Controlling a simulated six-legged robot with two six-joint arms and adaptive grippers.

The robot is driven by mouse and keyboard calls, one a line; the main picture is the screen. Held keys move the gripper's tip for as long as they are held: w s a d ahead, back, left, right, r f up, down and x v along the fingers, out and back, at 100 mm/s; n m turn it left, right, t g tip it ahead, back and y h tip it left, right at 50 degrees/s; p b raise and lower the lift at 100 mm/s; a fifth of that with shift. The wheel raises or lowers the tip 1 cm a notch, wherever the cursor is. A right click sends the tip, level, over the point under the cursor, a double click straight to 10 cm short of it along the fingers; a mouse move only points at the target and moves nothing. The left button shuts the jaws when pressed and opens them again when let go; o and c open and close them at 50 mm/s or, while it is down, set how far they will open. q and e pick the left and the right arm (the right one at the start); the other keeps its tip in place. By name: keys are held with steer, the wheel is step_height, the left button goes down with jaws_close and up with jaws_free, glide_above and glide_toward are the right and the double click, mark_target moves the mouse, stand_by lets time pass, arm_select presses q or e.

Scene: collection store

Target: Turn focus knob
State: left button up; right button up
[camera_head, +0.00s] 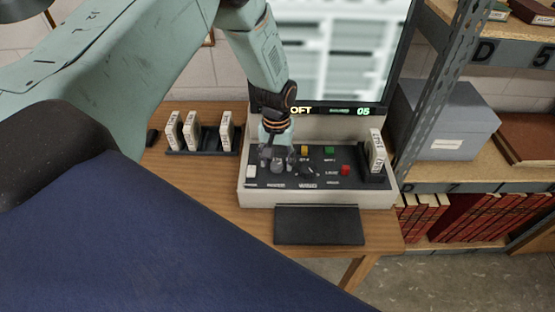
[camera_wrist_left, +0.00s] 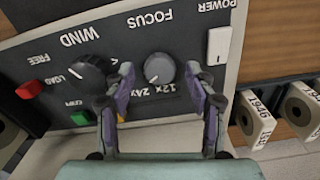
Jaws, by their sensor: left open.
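The focus knob (camera_wrist_left: 159,69) is a grey round knob under the FOCUS label on the dark panel of a microfilm reader (camera_head: 345,198). In the left wrist view the panel is upside down. My left gripper (camera_wrist_left: 164,74) is open, its two fingers on either side of the knob with gaps visible; I cannot tell whether either touches it. In the head view the left gripper (camera_head: 277,156) points down over the panel's left part and partly hides the knob. The right gripper is not in view.
Close to the focus knob are the black WIND knob (camera_wrist_left: 93,73), the white power switch (camera_wrist_left: 218,45) and a yellow button (camera_head: 304,150). Green (camera_head: 329,150) and red (camera_head: 345,170) buttons sit farther right. A rack of film boxes (camera_head: 198,152) stands left; metal shelving (camera_head: 440,95) stands right.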

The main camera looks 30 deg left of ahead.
arm_select(q)
steer(key=shift+f, duration=0.3)
steer(key=shift+r, duration=0.1)
steer(key=c, duration=1.2)
steer(key=shift+o, duration=0.2)
steer(key=shift+m+b, duration=0.4)
steer(key=shift+m, duration=1.6)
steer(key=o, duration=1.2)
steer(key=shift+c, duration=0.2)
